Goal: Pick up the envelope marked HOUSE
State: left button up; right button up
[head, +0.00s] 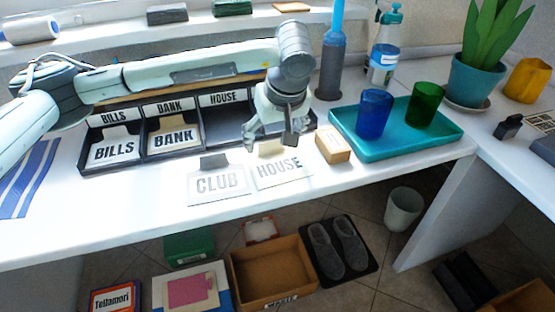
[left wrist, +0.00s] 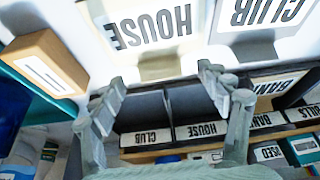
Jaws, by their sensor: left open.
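The envelope marked HOUSE (head: 283,172) lies flat on the white desk, its tan tab toward the organizer. It also shows in the left wrist view (left wrist: 152,28). My left gripper (head: 277,143) is open and empty above the tab end. In the left wrist view its fingers (left wrist: 162,80) are spread, one to each side of the tan tab (left wrist: 158,67). I cannot tell the height gap. The arm hides part of the black organizer (head: 150,159); its HOUSE label (head: 223,97) shows, and that compartment looks empty. My right gripper is not in view.
An envelope marked CLUB (head: 217,184) lies just left of HOUSE. A small tan box (head: 332,148) stands close on the right. Beyond it, a teal tray (head: 440,131) holds a blue cup and a green cup. BILLS and BANK envelopes sit in the organizer.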

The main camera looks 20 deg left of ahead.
pick_arm(q)
jog(key=shift+x, duration=1.2)
jog(key=c, duration=0.9)
jog(key=shift+o, duration=0.2)
jog(key=shift+r, duration=0.15)
